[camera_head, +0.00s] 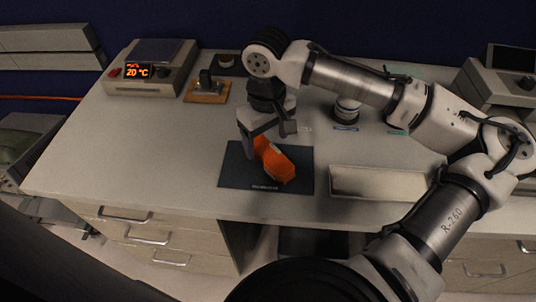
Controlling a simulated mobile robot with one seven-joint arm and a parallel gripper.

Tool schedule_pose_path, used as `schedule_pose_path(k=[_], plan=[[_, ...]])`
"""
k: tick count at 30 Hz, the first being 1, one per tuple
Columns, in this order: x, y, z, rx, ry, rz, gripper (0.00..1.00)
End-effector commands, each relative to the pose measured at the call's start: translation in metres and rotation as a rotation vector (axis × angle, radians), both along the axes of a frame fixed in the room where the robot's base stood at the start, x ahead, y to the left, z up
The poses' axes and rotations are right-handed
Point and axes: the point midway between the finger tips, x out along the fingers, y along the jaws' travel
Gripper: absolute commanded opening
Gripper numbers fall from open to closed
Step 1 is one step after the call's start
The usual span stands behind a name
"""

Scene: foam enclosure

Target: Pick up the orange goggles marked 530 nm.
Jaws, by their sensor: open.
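The orange goggles (276,164) rest on a dark mat (232,177) near the front of the bench. The 530 nm marking is too small to read. My gripper (262,145) reaches down from above at the goggles' upper left end. Its jaws are open, with a finger on the left side and the other partly hidden near the orange frame. I cannot tell whether the fingers touch the goggles.
A device with an orange 20 °C display (139,71) stands at the back left, beside a small wooden block with a black part (207,90). A white tray (379,183) lies right of the mat. The left bench top is clear.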

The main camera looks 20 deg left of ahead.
Motion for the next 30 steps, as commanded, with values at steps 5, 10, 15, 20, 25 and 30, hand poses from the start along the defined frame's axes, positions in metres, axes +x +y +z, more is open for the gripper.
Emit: schedule_pose_path(k=[5,10,15,20,25,30], plan=[[0.001,0.0,-0.012,-0.002,0.001,0.0,0.75],[0.002,0.001,-0.036,-0.002,0.002,0.0,0.75],[0.002,0.002,-0.052,0.001,0.001,0.0,0.75],[0.002,0.002,-0.054,0.0,0.0,0.0,0.75],[0.002,0.002,-0.054,0.0,0.0,0.0,0.61],[0.002,0.002,-0.054,0.0,0.0,0.0,0.39]])
